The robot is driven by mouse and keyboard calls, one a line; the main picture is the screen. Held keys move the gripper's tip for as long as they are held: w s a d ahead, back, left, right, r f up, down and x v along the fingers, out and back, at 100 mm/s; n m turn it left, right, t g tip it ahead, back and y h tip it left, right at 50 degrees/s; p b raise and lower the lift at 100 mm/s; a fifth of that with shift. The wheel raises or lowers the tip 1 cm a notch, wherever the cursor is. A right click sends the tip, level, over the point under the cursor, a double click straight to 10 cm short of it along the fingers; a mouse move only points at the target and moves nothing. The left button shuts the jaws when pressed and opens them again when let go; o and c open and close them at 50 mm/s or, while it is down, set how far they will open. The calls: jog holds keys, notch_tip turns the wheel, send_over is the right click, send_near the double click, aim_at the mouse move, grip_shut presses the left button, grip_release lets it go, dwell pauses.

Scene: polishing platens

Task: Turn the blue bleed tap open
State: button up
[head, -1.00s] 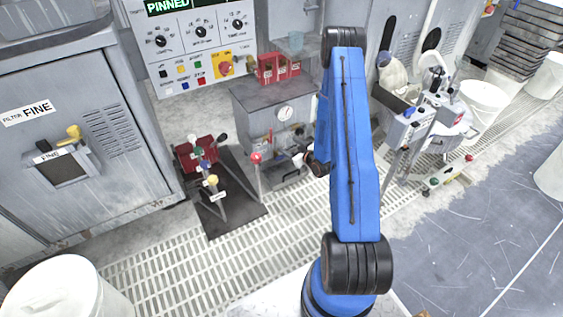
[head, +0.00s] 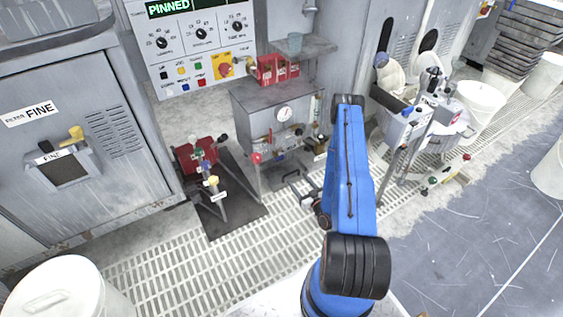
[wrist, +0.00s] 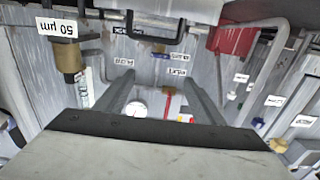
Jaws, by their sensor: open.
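A small blue tap handle (wrist: 160,49) shows near the top middle of the wrist view, on the grey cabinet front beside small labels I cannot read surely. In the head view a small dark blue spot (head: 299,131) on the cabinet front may be the same tap. My gripper (wrist: 160,72) is open, its two dark fingers pointing towards the cabinet front with nothing held between them. The tap appears beyond the fingertips, apart from them. In the head view my gripper (head: 308,194) is small and partly hidden by my blue arm, low in front of the cabinet.
The grey cabinet (head: 262,97) carries a round gauge (head: 285,114) and a black bar handle (wrist: 143,30). A brass-coloured filter (wrist: 67,55) and a red part (wrist: 232,40) flank the wrist view. A red-knobbed lever (head: 256,158) stands left of my gripper.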

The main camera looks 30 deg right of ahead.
aim_at(281, 159)
jog(key=w, duration=1.7)
jog(key=shift+a, duration=0.25)
jog(key=c, duration=1)
jog(key=shift+c, duration=0.2)
